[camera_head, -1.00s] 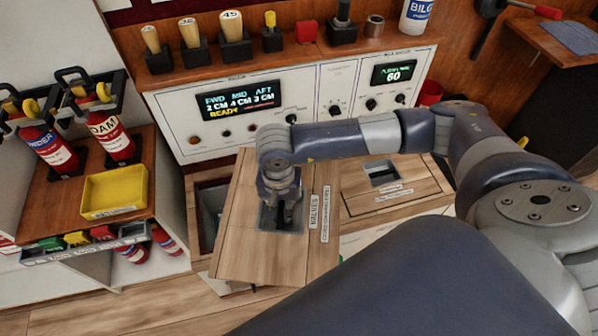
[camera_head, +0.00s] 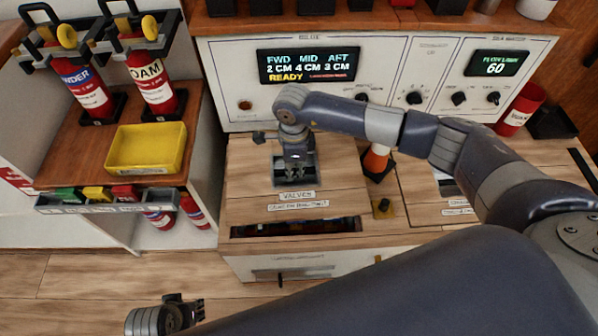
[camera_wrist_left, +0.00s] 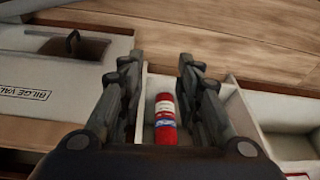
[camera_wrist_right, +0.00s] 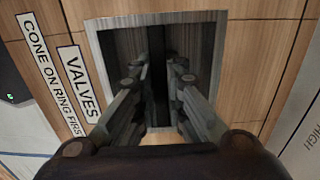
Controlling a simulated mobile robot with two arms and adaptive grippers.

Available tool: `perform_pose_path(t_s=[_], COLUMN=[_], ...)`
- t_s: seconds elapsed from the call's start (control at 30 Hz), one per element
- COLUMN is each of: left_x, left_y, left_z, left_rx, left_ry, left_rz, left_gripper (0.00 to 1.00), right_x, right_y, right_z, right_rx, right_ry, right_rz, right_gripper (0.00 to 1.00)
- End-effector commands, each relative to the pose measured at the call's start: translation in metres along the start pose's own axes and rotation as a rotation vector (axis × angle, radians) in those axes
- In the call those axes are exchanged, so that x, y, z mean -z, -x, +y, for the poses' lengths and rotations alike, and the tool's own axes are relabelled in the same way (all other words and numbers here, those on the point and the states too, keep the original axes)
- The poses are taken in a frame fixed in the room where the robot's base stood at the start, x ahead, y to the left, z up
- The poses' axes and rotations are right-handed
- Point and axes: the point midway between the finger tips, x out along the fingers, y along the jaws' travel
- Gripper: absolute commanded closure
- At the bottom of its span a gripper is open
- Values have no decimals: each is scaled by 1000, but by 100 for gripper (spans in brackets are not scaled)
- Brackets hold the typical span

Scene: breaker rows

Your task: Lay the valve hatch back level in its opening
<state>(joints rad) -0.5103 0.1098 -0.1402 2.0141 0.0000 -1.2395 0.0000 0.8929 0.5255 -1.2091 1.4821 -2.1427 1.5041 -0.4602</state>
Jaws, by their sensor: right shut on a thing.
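The valve hatch (camera_head: 248,190) is a wooden panel labelled "VALVES", with a square recess in it. It covers most of its opening, and a dark gap (camera_head: 295,228) shows along its front edge. I cannot tell whether the hatch lies fully level. My right gripper (camera_head: 295,172) reaches down into the recess and is shut on the hatch grip. The right wrist view shows the hatch (camera_wrist_right: 235,75) close up, with my fingers (camera_wrist_right: 158,70) inside the recess. My left gripper (camera_head: 188,308) is low at the left, away from the hatch; its fingers (camera_wrist_left: 160,65) are apart and empty.
The console (camera_head: 225,70) rises behind. A yellow tray (camera_head: 148,148) and extinguishers (camera_head: 152,85) are at the left. A small red-and-white extinguisher (camera_wrist_left: 165,118) lies below my left gripper.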

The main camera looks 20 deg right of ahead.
Motion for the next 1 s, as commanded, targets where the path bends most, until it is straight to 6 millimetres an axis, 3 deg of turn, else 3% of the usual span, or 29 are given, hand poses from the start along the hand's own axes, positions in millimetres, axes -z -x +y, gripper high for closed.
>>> perform_pose_path(t_s=[0.63, 1.0], left_x=[4, 10], left_y=[9, 41], left_z=[0, -2], left_rx=[1, 5], left_ry=[1, 3], left_rz=[8, 26], left_gripper=[68, 68], right_x=[-3, -3], right_y=[-2, -14], right_z=[-4, -4], right_rx=[3, 2], right_ry=[-38, -38], right_rz=[-4, -4], right_gripper=[100, 100])
